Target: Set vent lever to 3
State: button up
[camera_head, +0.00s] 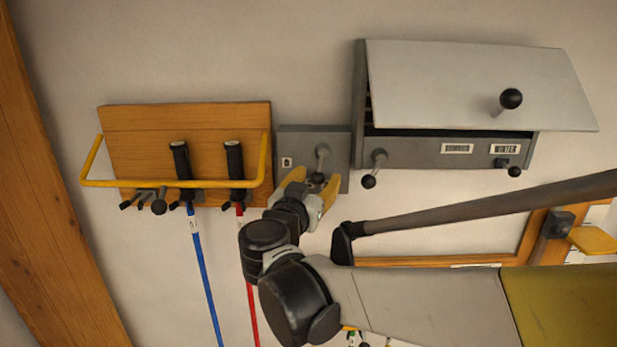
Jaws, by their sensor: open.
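A small grey wall box (341,165) carries a lever (323,155) with a pale round pivot and a short arm pointing down to a dark knob (318,178). A white label reading 0 (286,162) is at its left; no other numbers are visible, and my gripper hides the lower part of the box. My gripper (315,181) is open, with its yellow fingers on either side of the knob. I cannot tell whether they touch it.
Right of it, a grey vent housing (410,153) has a raised flap (450,85), black-knobbed handles and SUMMER and WINTER labels. Left, a wooden rack (125,145) with a yellow rail (215,185) holds blue and red poles. A dark bar (480,205) crosses at right.

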grip_shut()
jog(key=shift+d+f+n+b, duration=0.4)
jog(key=shift+n+b, duration=0.4)
jog(key=shift+b, duration=0.3)
jog(key=shift+d+n+t+b, duration=0.3)
jog(key=shift+n+b, duration=0.2)
jog(key=shift+n, duration=0.1)
jog(key=shift+s+d+r+n+t, duration=0.1)
jog(key=shift+d+r+n+t, duration=0.15)
jog(key=shift+n, duration=0.35)
grip_release()
jog(key=shift+a, duration=0.1)
